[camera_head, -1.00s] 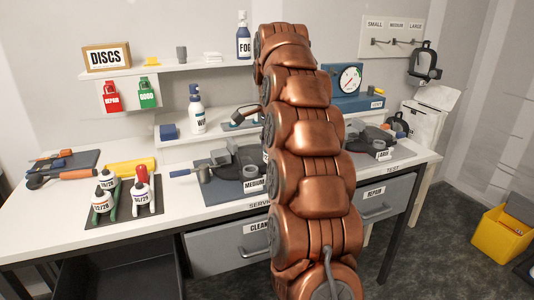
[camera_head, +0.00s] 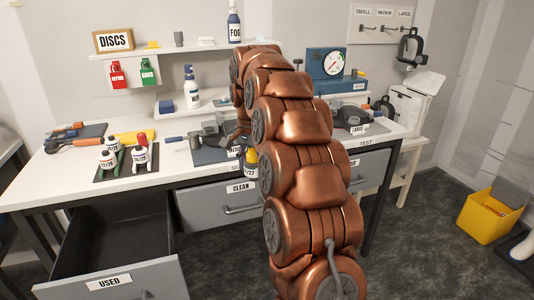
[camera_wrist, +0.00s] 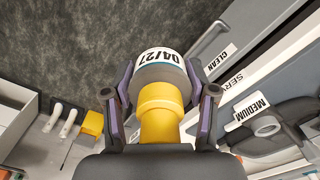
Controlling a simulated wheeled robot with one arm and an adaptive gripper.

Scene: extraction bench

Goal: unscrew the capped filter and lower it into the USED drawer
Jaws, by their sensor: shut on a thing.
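The capped filter is white with a yellow cap and a 04/27 label. In the wrist view it (camera_wrist: 158,72) sits between the two fingers of my gripper (camera_wrist: 163,90), which is shut on it. In the head view part of the filter (camera_head: 251,163) shows beside my arm, at the bench's front edge above the CLEAN drawer; the fingers are hidden there. The USED drawer (camera_head: 110,284) stands open at the lower left. Its dark interior looks empty where visible. The filter is apart from it, up and to the right.
The CLEAN drawer (camera_head: 222,206) is shut. Bottles stand on a dark mat (camera_head: 125,172) on the bench's left. The MEDIUM station is partly behind my arm; the LARGE mask (camera_head: 353,117) lies further right. A yellow bin (camera_head: 488,217) is on the floor at right.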

